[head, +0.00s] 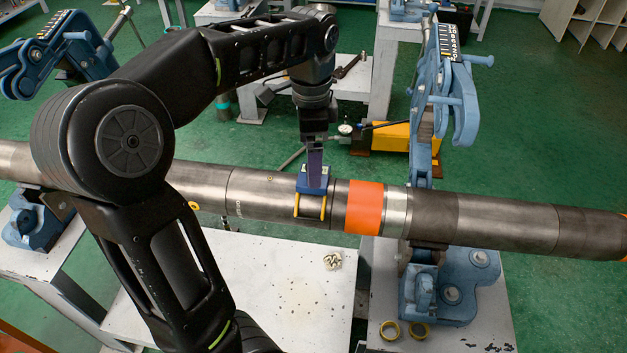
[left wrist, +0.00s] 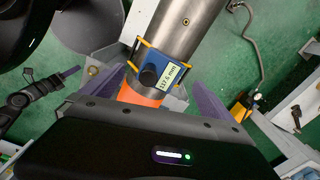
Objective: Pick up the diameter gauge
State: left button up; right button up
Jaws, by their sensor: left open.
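The diameter gauge is a blue block (head: 314,182) with yellow legs, sitting on top of the grey pipe (head: 265,192), just left of an orange band (head: 364,207). In the left wrist view the gauge (left wrist: 160,70) shows a lit display with a reading in mm and a black round knob. My left gripper (head: 315,165) comes down from above onto the gauge. In the left wrist view its purple fingers (left wrist: 160,90) are spread apart, one on each side of the gauge, with visible gaps. The gauge still rests on the pipe.
The pipe runs across the whole head view, through a blue vise (head: 440,285) at right and another at left. Two brass rings (head: 404,330) lie on the right stand. A small pile of metal pieces (head: 332,261) lies on the white table (head: 275,300).

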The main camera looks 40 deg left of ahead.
pick_arm(q)
jog(key=shift+f+p, duration=0.3)
jog(key=shift+f, duration=2.35)
jog(key=shift+c, duration=0.2)
jog(key=shift+w, duration=0.1)
jog(key=c, duration=2.1)
jog(key=shift+o, duration=0.2)
jog(key=shift+r, duration=0.1)
